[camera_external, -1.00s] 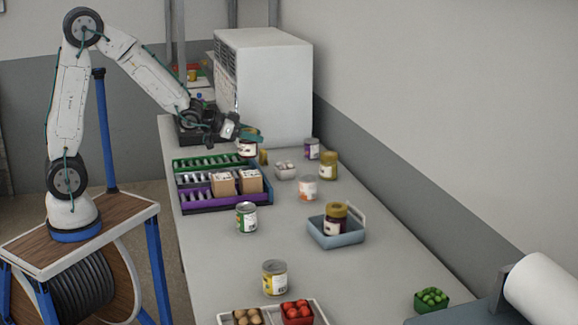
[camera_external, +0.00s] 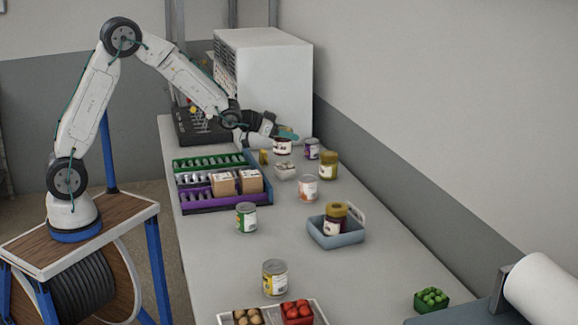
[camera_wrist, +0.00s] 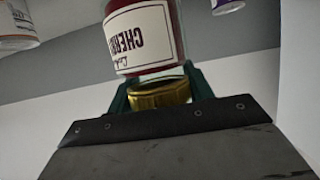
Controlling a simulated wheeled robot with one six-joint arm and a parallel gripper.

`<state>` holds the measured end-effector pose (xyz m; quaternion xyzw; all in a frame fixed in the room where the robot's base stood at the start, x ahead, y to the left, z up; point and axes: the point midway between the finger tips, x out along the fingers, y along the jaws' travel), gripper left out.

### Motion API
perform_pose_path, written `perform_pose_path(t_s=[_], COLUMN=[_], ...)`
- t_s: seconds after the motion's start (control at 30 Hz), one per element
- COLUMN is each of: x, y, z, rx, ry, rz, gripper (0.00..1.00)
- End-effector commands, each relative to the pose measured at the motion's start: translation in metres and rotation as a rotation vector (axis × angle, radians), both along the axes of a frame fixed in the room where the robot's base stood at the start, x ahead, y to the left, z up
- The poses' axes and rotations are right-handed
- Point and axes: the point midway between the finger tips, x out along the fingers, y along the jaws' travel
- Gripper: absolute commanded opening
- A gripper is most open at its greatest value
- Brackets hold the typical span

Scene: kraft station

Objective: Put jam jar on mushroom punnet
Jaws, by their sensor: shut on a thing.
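A cherry jam jar (camera_external: 282,147) with red contents and a white label hangs from my gripper (camera_external: 288,136). In the wrist view the jar (camera_wrist: 143,38) and its gold lid (camera_wrist: 160,94) sit between the green fingertips, with the label upside down in the picture. The mushroom punnet (camera_external: 285,172), a small grey tray of white mushrooms, stands on the counter just below the jar in the external view. The jar appears above or slightly behind it; a gap in depth is hard to judge. The punnet is not seen in the wrist view.
A purple-labelled can (camera_external: 312,149), a yellow-lidded jar (camera_external: 329,165) and a white-labelled can (camera_external: 307,188) stand close to the punnet. A crate of cartons (camera_external: 200,205) lies left. A blue basket (camera_external: 338,238) holds another jar nearer the front. A white cabinet (camera_external: 275,85) stands behind.

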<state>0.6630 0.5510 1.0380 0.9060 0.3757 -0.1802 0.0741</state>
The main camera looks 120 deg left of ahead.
Motion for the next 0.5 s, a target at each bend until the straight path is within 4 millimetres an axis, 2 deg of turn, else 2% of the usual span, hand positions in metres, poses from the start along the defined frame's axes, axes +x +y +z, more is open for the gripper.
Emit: perform_pose_path(t_s=[0.17,0.4,0.5], x=[0.007,0.007,0.007], y=[0.006,0.005,0.005], z=[-0.003,-0.034,-0.036], rx=[-0.001,-0.003,0.0], ry=[-0.001,0.003,0.0], rz=[0.0,0.0,0.0], gripper=[0.17,0.17,0.17])
